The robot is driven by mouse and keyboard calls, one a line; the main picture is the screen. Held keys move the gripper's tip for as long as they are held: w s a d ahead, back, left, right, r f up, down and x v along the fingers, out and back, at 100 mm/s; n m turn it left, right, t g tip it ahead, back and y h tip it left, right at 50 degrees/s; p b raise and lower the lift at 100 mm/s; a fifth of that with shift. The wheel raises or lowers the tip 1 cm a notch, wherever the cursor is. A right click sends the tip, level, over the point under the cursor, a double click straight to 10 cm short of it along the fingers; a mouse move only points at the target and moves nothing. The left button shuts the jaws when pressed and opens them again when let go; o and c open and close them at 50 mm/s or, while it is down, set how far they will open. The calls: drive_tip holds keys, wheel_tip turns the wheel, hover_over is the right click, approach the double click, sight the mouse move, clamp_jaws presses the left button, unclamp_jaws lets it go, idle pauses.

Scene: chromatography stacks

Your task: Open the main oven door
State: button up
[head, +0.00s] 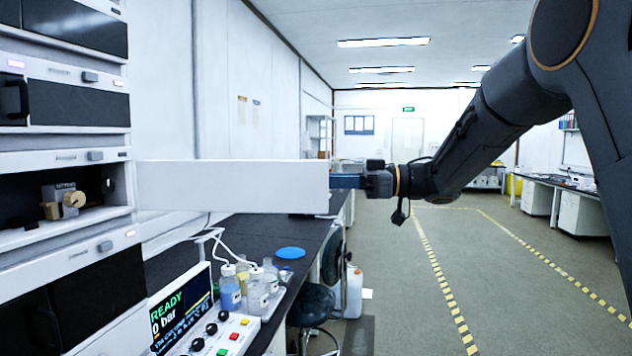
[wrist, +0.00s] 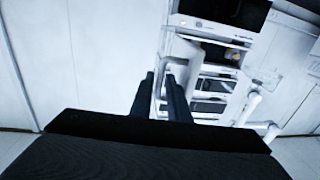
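A flat white panel, seemingly the oven door (head: 230,187), stands out past the right side of the instrument stack (head: 66,142) in the head view. Its hinge side is not clearly seen. My gripper (head: 347,181) is at the panel's far right end, its blue-grey fingers level with the panel edge. In the wrist view my gripper (wrist: 160,88) shows two dark fingers a little apart. A pale loop handle (wrist: 176,72) is at and between the fingertips. Whether they clamp it cannot be told.
A dark bench (head: 250,238) below the panel carries bottles (head: 256,290), a blue disc (head: 291,253) and a control box with a READY screen (head: 180,306). A stool (head: 310,302) and a white canister (head: 354,292) stand beside it. The floor to the right is open.

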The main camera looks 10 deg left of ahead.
drive_tip(key=d+b, duration=0.2)
drive_tip(key=d, duration=0.5)
drive_tip(key=shift+d, duration=0.2)
drive_tip(key=shift+w, duration=0.1)
